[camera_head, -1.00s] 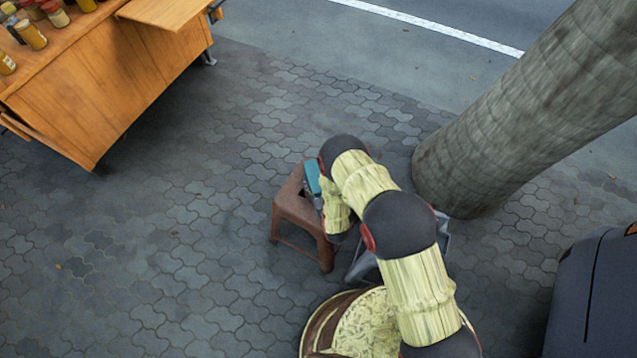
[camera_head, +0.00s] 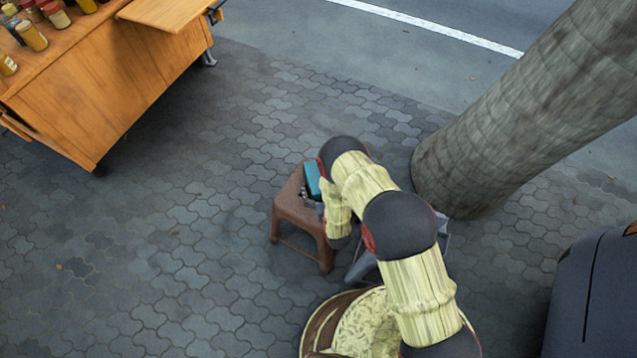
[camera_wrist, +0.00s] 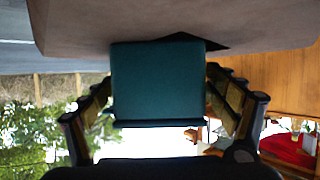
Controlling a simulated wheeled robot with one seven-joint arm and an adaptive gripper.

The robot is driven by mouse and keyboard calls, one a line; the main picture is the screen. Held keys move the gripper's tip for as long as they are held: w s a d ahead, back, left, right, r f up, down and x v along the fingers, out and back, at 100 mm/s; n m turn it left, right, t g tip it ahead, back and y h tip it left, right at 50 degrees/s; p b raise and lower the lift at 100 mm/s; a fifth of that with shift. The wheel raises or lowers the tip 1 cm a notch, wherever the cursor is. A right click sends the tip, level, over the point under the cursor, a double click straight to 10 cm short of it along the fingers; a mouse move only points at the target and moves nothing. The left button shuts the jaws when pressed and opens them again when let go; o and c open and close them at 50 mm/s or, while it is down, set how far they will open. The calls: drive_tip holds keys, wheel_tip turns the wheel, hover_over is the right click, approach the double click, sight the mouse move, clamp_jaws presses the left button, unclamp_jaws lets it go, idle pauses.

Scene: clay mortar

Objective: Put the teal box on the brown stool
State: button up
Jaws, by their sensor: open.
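The brown stool (camera_head: 288,207) stands on the paving just left of my arm. The teal box (camera_head: 313,178) is at the right part of its seat, partly covered by my gripper and arm. In the wrist view, which looks upside down, the teal box (camera_wrist: 158,85) lies against the stool's seat (camera_wrist: 85,22), which fills the top. My gripper (camera_wrist: 160,98) is open, with one finger on each side of the box. A gap shows beside the left finger; contact at the right finger is hard to tell. In the head view my gripper (camera_head: 312,204) is mostly hidden.
A grey object (camera_head: 360,262), mostly hidden, stands behind my arm, right of the stool. A thick trunk (camera_head: 500,130) rises at the right. A wooden cart (camera_head: 110,90) with jars stands at the upper left. A dark bulky object (camera_head: 595,295) is at lower right. Paving left of the stool is free.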

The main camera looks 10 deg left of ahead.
drive_tip(key=p+v, duration=0.2)
drive_tip(key=v, duration=0.7)
drive_tip(key=shift+s+d+r, duration=0.15)
drive_tip(key=shift+s+r, duration=0.05)
drive_tip(key=shift+s, duration=0.1)
drive_tip(key=shift+w, duration=0.1)
